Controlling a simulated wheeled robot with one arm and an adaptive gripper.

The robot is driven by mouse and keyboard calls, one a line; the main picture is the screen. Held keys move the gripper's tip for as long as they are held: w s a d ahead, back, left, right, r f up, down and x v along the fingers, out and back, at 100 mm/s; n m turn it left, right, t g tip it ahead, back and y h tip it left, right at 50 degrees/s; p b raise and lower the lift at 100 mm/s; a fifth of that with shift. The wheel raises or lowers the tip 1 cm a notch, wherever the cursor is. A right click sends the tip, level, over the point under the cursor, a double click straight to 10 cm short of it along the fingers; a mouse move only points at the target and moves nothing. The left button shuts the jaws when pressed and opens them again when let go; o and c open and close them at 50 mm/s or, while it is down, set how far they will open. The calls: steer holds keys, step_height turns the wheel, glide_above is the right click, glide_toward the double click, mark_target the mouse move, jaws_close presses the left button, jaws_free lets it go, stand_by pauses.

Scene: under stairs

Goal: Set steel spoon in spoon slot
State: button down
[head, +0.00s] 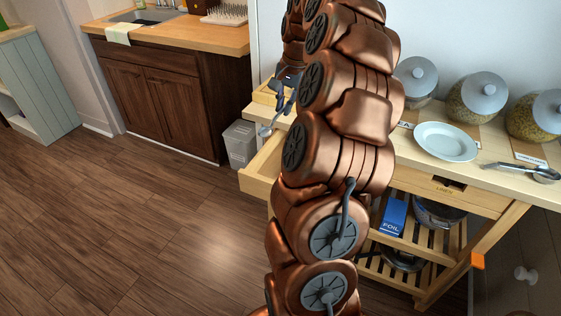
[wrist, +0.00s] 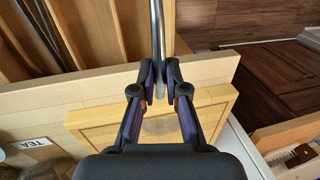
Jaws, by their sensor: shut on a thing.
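My gripper (head: 287,80) is shut on the steel spoon (head: 266,130) above the left end of the wooden table. In the head view the spoon slants down and left from the jaws, with its rounded end lowest. In the wrist view my gripper (wrist: 160,80) pinches the thin shiny spoon (wrist: 157,28), which runs up out of the picture. A wooden holder with several dividers (wrist: 50,35) lies at the upper left of the wrist view, beside the spoon. I cannot tell which compartment is the spoon slot. My arm hides part of the table.
An open drawer (head: 258,178) juts from the table's left end. A grey bin (head: 239,143) stands behind. The floor (head: 140,220) at left is clear.

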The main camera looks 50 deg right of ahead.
step_height(320, 180, down, 17)
steer(key=p, duration=0.3)
steer(key=shift+r, duration=0.2)
steer(key=shift+f, duration=0.25)
steer(key=c, duration=1.2)
jaws_free()
steer(key=shift+r, duration=0.1)
steer(key=shift+r, duration=0.1)
